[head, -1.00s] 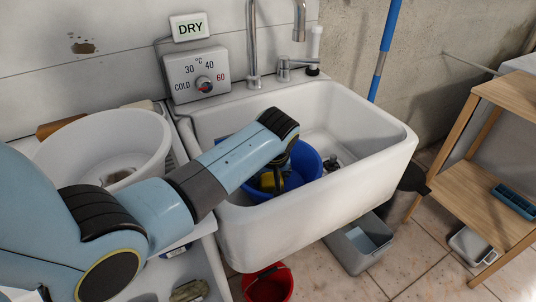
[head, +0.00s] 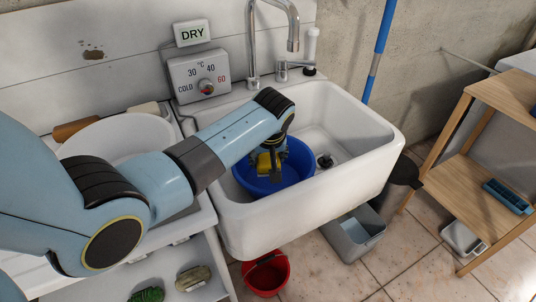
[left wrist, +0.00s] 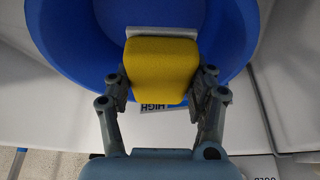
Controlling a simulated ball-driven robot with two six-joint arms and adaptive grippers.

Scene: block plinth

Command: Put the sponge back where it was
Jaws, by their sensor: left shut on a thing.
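The yellow sponge (left wrist: 162,70) is between the fingers of my left gripper (left wrist: 160,85), which is shut on it. A pale grey layer shows along its far edge in the left wrist view. In the head view, the left gripper (head: 268,172) holds the sponge (head: 264,163) over or inside the blue basin (head: 297,168), which stands in the white sink (head: 365,140). I cannot tell whether the sponge touches the basin. The basin also shows behind the sponge in the left wrist view (left wrist: 70,35). My right gripper is out of view.
A white tub (head: 120,135) stands on the counter at left, partly behind my arm. A tap (head: 252,40) and temperature dial box (head: 199,78) are behind. A red bucket (head: 267,275) and grey bin (head: 354,238) are below. A wooden shelf (head: 470,185) is at right.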

